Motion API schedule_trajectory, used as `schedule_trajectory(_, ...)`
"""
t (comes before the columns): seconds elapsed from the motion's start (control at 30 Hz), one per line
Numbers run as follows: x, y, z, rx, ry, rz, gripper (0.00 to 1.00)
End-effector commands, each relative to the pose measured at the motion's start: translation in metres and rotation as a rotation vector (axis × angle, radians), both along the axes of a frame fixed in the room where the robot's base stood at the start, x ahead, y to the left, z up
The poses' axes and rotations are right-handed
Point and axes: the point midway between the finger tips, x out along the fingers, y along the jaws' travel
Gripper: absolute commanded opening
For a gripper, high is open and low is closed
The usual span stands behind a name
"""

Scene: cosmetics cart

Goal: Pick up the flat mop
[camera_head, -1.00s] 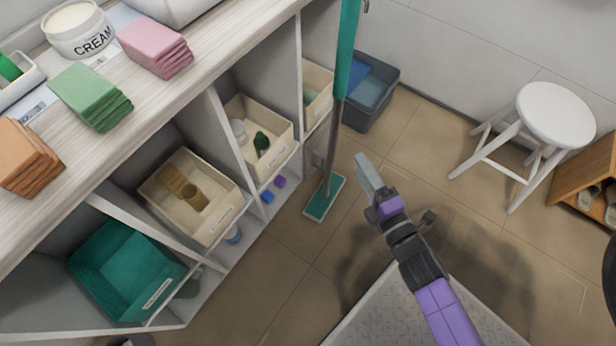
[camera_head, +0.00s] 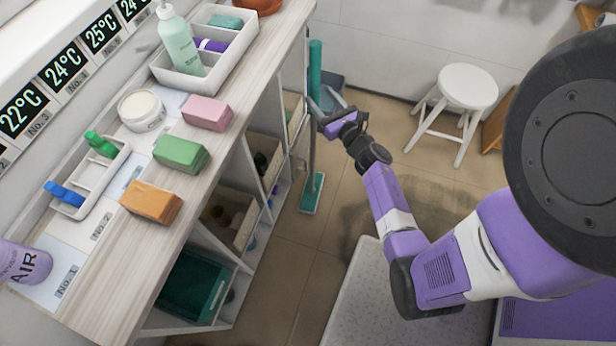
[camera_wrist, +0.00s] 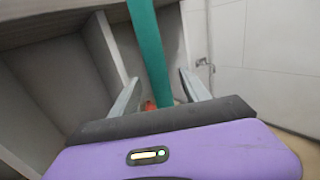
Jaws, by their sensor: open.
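The flat mop has a teal upper handle (camera_head: 315,72), a grey lower pole and a flat teal head (camera_head: 312,193) on the floor. It stands upright beside the end of the shelf unit. My gripper (camera_head: 325,97) is open at the mop's pole height, close to the handle in the head view. In the wrist view the teal handle (camera_wrist: 148,50) runs between the two spread fingers of my gripper (camera_wrist: 155,92). The fingers appear apart from it. The exact depth between handle and fingertips is hard to tell.
The wooden-topped shelf unit (camera_head: 225,150) stands left of the mop, with bins below. A white stool (camera_head: 467,88) stands to the right. The tiled floor between is clear.

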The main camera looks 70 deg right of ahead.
Motion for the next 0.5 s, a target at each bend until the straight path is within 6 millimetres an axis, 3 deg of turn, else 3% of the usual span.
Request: schedule_trajectory(0.5,0.052,-0.034,0.002,0.003,-0.003,0.002,0.54)
